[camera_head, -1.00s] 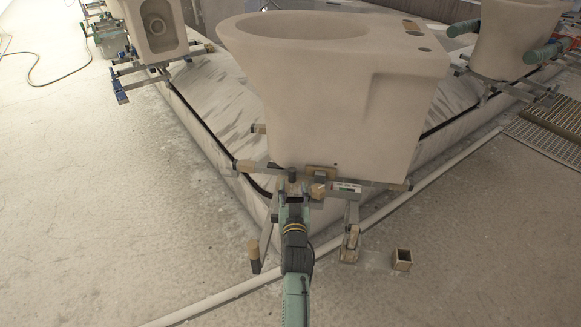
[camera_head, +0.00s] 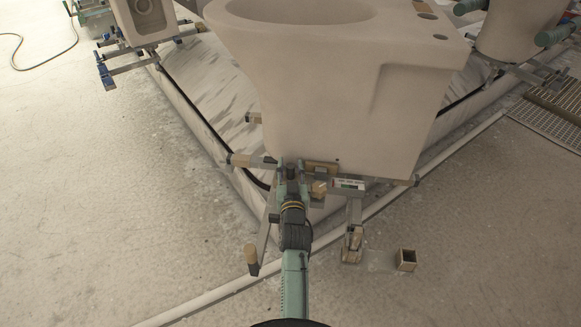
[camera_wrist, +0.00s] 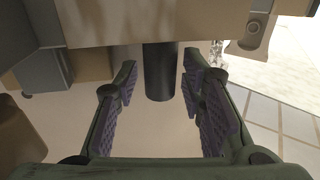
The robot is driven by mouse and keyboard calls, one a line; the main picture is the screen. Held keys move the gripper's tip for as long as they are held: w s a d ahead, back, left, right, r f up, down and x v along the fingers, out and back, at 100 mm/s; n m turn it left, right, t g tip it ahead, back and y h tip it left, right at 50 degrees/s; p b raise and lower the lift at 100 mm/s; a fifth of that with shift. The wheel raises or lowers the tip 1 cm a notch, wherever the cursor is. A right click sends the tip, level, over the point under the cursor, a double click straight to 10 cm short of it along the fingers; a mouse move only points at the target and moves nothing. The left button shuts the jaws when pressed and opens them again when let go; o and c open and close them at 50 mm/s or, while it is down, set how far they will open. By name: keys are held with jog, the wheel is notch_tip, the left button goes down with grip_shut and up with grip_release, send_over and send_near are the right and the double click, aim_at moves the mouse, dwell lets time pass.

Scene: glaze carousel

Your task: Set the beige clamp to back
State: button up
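A beige toilet bowl (camera_head: 310,90) sits on a metal holding frame with beige-tipped clamp parts in the head view. I cannot tell for sure which part is the beige clamp. A beige block (camera_head: 320,187) and a beige bar end (camera_head: 240,160) are close to my gripper (camera_head: 290,168). In the wrist view a dark upright post (camera_wrist: 160,72) stands under a wide beige surface (camera_wrist: 150,20). My gripper (camera_wrist: 156,90) is open, its purple-padded fingers on either side of the post's line, with gaps showing. The post's lower end appears just ahead of or between the fingertips.
A hanging beige-ended lever (camera_head: 251,254) and a foot (camera_head: 352,244) flank my arm. A small open box (camera_head: 406,260) lies on the floor at right. A pale rail (camera_head: 400,196) runs along the carousel edge. More bowls (camera_head: 146,18) stand behind.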

grip_shut()
dwell(0.6)
